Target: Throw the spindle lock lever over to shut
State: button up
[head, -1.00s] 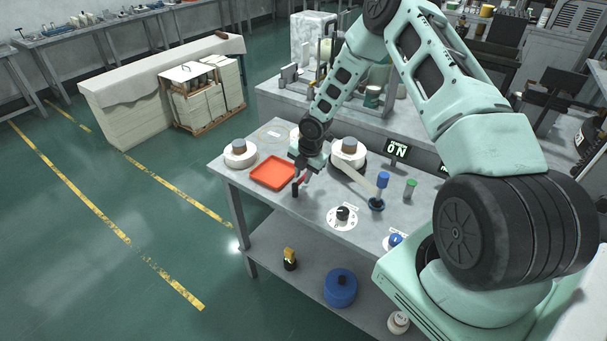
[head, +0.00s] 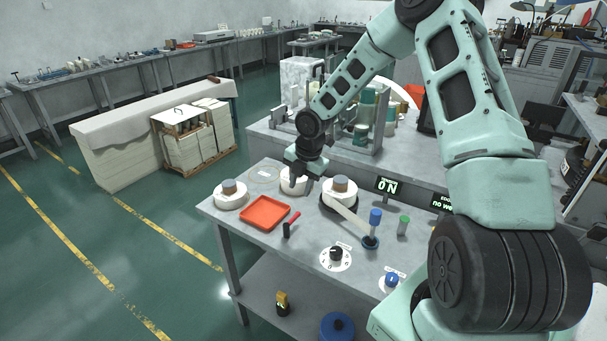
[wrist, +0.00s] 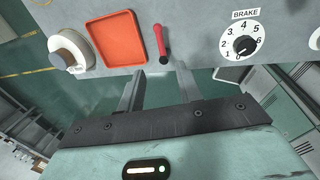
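The lever with a red handle (head: 295,216) on a black base stands on the grey bench beside the orange tray; I take it for the spindle lock lever. Its handle slants up and to the right in the head view. No lock label is readable. In the wrist view the red lever (wrist: 162,42) shows just beyond the fingertips, between their lines. My gripper (head: 297,189) is behind the lever in the head view, in front of a white round block, apart from the lever. In the wrist view my gripper (wrist: 160,74) is open and empty.
The orange tray (head: 264,212) lies left of the lever. The brake dial (head: 336,256) is to the right. A long pale arm (head: 350,219) reaches from a white wheel (head: 340,187) to a blue-handled post (head: 375,218). A display (head: 387,186) reads ON.

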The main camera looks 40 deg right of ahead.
jog(key=r, duration=0.2)
jog(key=s+r, duration=0.1)
jog(key=r, duration=0.2)
jog(key=shift+d, duration=0.15)
jog(key=shift+f, duration=0.1)
jog(key=s+a+r+m+b, duration=0.1)
jog(key=s+a+m, duration=0.1)
jog(key=s+a, duration=0.35)
jog(key=s+a+r+m+g+b, duration=0.1)
jog(key=s+a+m, duration=0.1)
jog(key=a, duration=0.7)
jog(key=s+a+r+m+b, duration=0.1)
jog(key=s+a+m, duration=0.1)
jog(key=s+a, duration=0.35)
jog(key=s+a+r+m+b, duration=0.1)
jog(key=s+a+m, duration=0.3)
jog(key=s, duration=0.5)
jog(key=s+a+r+m+g+b, duration=0.1)
jog(key=s+a+m, duration=0.3)
jog(key=s, duration=0.5)
jog(key=shift+s+a+b, duration=0.35)
jog(key=shift+a, duration=0.75)
